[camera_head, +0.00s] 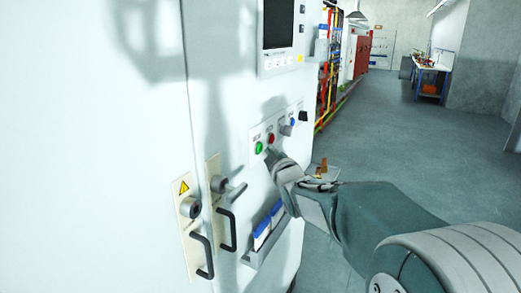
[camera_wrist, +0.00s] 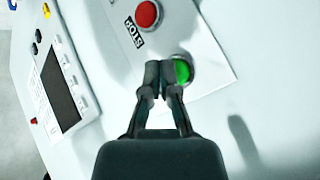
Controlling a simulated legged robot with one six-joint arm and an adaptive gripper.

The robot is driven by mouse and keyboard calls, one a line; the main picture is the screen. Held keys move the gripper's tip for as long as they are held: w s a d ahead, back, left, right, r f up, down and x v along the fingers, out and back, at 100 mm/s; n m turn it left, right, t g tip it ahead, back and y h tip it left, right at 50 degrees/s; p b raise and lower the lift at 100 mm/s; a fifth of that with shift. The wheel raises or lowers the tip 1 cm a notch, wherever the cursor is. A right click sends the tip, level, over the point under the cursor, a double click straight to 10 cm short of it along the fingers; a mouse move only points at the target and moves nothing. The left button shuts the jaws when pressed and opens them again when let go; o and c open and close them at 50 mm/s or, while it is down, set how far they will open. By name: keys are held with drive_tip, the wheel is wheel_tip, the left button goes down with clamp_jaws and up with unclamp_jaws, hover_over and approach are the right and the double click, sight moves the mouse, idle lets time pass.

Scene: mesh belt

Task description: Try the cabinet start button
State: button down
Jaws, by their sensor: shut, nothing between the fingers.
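The green start button (camera_head: 259,147) sits on the control panel of the white cabinet (camera_head: 150,100), left of the red stop button (camera_head: 270,138). In the wrist view the green button (camera_wrist: 182,71) shows just beyond and right of my fingertips, partly hidden by them. The red button (camera_wrist: 147,14) lies above it, beside a label reading STOP. My gripper (camera_wrist: 158,85) is shut and empty, its fingertips together close to the green button. I cannot tell whether they touch it. In the head view my gripper (camera_head: 272,156) reaches toward the panel from the lower right.
A screen (camera_head: 278,24) is above the buttons; a blue switch (camera_head: 286,130) and a black knob (camera_head: 303,116) are to their right. Black door handles (camera_head: 201,255) and a document holder (camera_head: 264,237) stick out below. Open floor (camera_head: 400,140) lies to the right.

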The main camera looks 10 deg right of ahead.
drive_tip(key=shift+a, duration=0.15)
idle(0.4)
drive_tip(key=shift+w+a, duration=0.15)
drive_tip(key=shift+w, duration=0.05)
drive_tip(key=shift+w+a, duration=0.25)
drive_tip(key=shift+a, duration=0.15)
idle(0.9)
drive_tip(key=shift+s+d+r, duration=0.1)
drive_tip(key=shift+d, duration=0.05)
idle(0.3)
drive_tip(key=shift+s+d, duration=0.45)
drive_tip(key=shift+d, duration=0.1)
drive_tip(key=s+d, duration=0.1)
drive_tip(key=d, duration=0.1)
drive_tip(key=s+d, duration=0.2)
idle(0.5)
idle(0.3)
